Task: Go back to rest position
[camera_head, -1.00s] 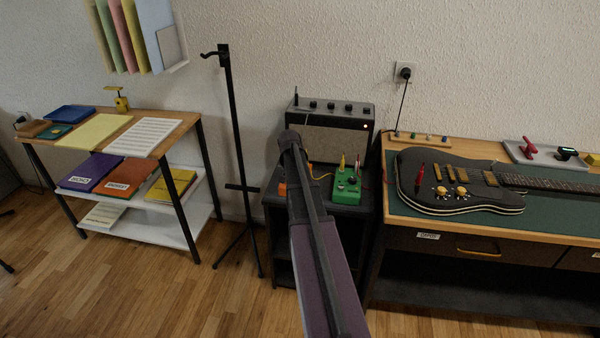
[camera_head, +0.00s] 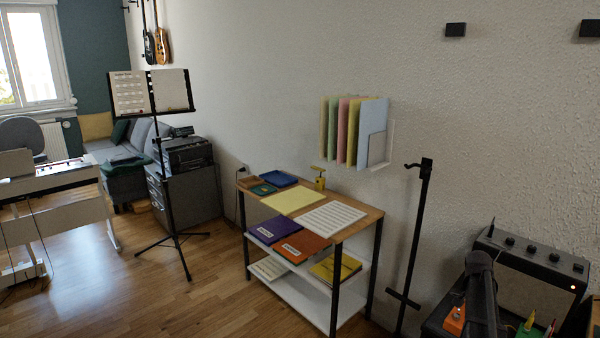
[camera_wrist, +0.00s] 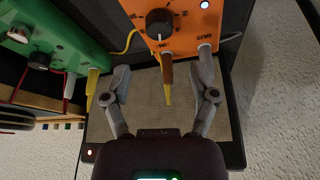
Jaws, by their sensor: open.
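My gripper (camera_wrist: 163,72) is open in the wrist view, its two fingers spread apart. An orange pedal (camera_wrist: 180,18) with a black knob shows just beyond the fingertips. A brown and yellow plug (camera_wrist: 167,82) at the pedal's edge appears between the fingers, with no finger closed on it. A green pedal (camera_wrist: 45,40) lies to the left in the wrist view. In the head view my arm stands at the lower right, in front of the amplifier (camera_head: 535,270), and hides part of it; the fingers cannot be made out there.
The orange pedal (camera_head: 455,320) and green pedal (camera_head: 530,328) sit close to my arm. A black stand (camera_head: 420,220) rises to its left. A shelf table (camera_head: 372,222) with folders and a music stand (camera_head: 160,95) stand farther left. The wooden floor (camera_head: 150,300) is open at the front left.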

